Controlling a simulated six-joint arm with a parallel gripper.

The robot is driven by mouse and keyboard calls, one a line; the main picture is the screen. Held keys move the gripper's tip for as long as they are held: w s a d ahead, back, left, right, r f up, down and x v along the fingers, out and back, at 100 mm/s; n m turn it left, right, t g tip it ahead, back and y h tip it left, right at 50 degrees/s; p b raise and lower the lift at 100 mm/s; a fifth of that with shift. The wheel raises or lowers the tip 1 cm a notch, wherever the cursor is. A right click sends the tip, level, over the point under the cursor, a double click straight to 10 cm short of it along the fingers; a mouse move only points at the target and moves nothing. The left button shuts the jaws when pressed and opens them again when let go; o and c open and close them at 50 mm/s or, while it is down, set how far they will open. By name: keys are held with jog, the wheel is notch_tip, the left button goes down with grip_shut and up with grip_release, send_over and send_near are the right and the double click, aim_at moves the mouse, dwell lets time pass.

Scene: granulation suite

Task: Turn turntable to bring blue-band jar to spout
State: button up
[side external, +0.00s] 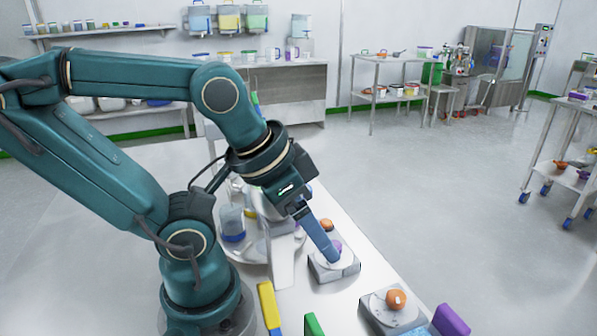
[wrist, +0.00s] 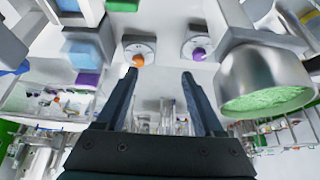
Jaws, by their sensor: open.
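The turntable appears as a round pale plate (side external: 249,257) beside my arm, partly hidden by the wrist. A clear jar with a blue band (side external: 233,237) stands on its left part. A pale upright piece (side external: 283,262) stands at the plate's front; I cannot tell whether it is the spout. My gripper (side external: 332,260) points down past the plate's right side, over a grey block with a purple knob (side external: 336,247). In the wrist view my gripper (wrist: 160,74) is open, with nothing between its fingers; the purple knob (wrist: 198,53) and an orange knob (wrist: 138,60) lie beyond the tips.
A metal vessel with green granules (wrist: 264,100) is close on the right in the wrist view. Another grey block with an orange knob (side external: 396,299) sits near the table's front. Yellow (side external: 269,304), green (side external: 314,325) and purple (side external: 450,320) upright pieces line the front.

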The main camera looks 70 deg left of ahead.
jog(key=shift+r, duration=0.1)
jog(key=c, duration=0.3)
notch_tip(320, 180, up, 8)
jog(key=a+m+g+y, duration=0.3)
jog(key=a+m+g, duration=0.6)
jog(key=a, duration=1.1)
jog(key=shift+s+a+f, duration=0.1)
jog(key=shift+s+f, duration=0.05)
jog(key=shift+f, duration=1.15)
jog(key=shift+s+f, duration=0.1)
jog(key=shift+f, duration=1.2)
jog(key=shift+x, duration=2.55)
